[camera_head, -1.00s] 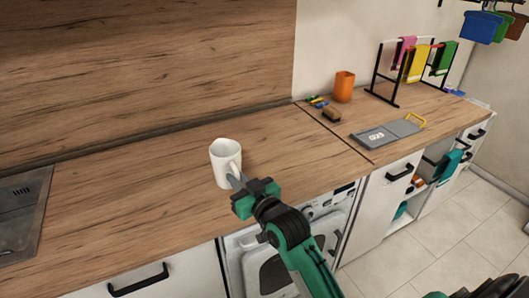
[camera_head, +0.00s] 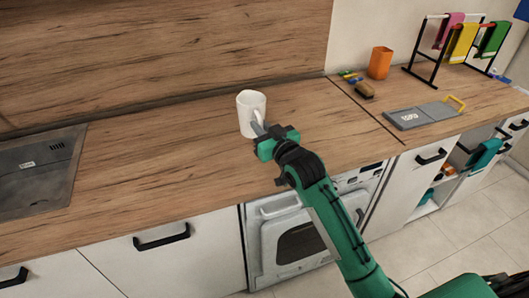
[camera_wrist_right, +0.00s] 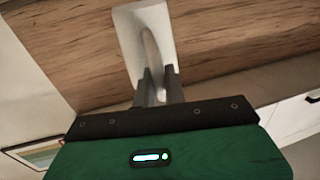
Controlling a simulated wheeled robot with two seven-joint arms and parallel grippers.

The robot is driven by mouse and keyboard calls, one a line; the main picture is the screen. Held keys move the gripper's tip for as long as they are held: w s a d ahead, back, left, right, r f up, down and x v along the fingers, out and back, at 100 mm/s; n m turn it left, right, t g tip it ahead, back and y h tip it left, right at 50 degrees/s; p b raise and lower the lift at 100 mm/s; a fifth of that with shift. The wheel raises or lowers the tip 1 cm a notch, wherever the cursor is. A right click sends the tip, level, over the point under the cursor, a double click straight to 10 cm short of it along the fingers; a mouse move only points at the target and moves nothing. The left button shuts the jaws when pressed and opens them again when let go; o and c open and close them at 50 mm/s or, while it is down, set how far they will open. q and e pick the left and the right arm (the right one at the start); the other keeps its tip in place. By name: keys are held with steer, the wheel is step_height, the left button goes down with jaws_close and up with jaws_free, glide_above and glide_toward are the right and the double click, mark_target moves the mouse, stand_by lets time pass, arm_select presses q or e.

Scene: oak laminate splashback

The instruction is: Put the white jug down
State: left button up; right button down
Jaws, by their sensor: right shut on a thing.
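The white jug (camera_head: 249,112) appears upright at the wooden worktop (camera_head: 160,150), left of the dark seam. My right gripper (camera_head: 261,128) is shut on the jug's handle, on the side toward me. In the right wrist view the jug (camera_wrist_right: 133,35) is in front of the fingers (camera_wrist_right: 159,84), which close on its handle. I cannot tell whether the jug's base touches the worktop. My left gripper is not in view.
A sink (camera_head: 38,173) is at the left. A grey board (camera_head: 418,115), a brush (camera_head: 365,91), an orange cup (camera_head: 380,63) and a towel rack (camera_head: 455,45) are at the right. The worktop around the jug is clear. A washing machine (camera_head: 300,240) is below.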

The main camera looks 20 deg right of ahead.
step_height(320, 180, down, 10)
steer(key=shift+f+p, duration=0.15)
steer(key=shift+p, duration=0.3)
steer(key=shift+f, duration=0.35)
steer(key=shift+f, duration=0.1)
steer(key=c, duration=1.5)
jaws_free()
steer(key=shift+o, duration=0.2)
